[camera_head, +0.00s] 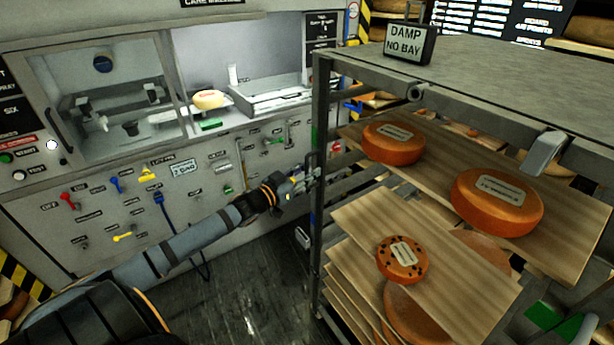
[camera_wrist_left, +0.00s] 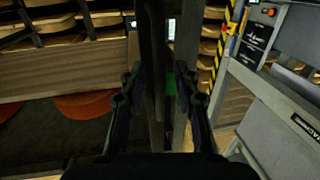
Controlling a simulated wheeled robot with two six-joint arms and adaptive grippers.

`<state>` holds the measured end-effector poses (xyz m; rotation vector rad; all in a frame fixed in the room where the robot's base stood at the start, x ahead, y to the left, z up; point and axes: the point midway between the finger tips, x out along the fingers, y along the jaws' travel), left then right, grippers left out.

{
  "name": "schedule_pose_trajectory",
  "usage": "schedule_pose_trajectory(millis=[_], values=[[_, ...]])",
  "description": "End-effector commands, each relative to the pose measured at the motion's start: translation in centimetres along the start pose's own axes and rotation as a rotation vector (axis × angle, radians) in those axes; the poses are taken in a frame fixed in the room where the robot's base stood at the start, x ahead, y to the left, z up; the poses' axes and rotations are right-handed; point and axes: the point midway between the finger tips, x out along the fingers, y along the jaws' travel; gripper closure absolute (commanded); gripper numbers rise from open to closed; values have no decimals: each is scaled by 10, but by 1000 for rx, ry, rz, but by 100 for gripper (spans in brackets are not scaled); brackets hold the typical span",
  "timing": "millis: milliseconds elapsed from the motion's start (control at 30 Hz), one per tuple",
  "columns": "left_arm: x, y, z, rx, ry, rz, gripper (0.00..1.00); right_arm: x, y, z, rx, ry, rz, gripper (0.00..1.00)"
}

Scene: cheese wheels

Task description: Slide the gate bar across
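My left gripper (camera_head: 304,180) reaches in from the left to the rack's (camera_head: 400,68) near left upright. In the left wrist view its two fingers (camera_wrist_left: 158,92) are apart. A dark upright bar (camera_wrist_left: 154,45) shows between them, and another upright (camera_wrist_left: 186,40) stands just to its right. I cannot tell whether the fingers touch either one. In the head view a vertical rack post (camera_head: 319,215) stands right beside the fingertips. I cannot tell which of these uprights is the gate bar.
The rack holds boards with orange cheese wheels (camera_head: 497,202), and a "DAMP NO BAY" sign (camera_head: 409,43) stands on top. A grey control panel (camera_head: 110,215) with levers and a lit hatch lies to the left. The dark floor (camera_head: 235,290) between is clear.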

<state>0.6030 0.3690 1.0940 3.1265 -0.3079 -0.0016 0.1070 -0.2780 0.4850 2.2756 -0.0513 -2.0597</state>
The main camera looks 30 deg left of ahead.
Motion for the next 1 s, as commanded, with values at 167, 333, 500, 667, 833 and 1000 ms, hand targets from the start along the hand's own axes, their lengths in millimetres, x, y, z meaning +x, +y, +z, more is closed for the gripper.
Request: schedule_pose_trajectory(millis=[167, 333, 500, 667, 833, 1000], values=[[0, 0, 0, 0, 0, 0, 79, -1, 0, 0, 0, 0, 0, 100], [0, 0, 0, 0, 0, 0, 100, 0, 0, 0, 0, 0, 0, 100], [0, 0, 0, 0, -1, 0, 100, 0, 0, 0, 0, -1, 0, 100], [0, 0, 0, 0, -1, -1, 100, 0, 0, 0, 0, -1, 0, 100], [1, 4, 2, -2, -1, 0, 100, 3, 0, 1, 0, -1, 0, 100], [6, 26, 7, -5, 0, 0, 100, 19, -1, 2, 0, 0, 1, 100]])
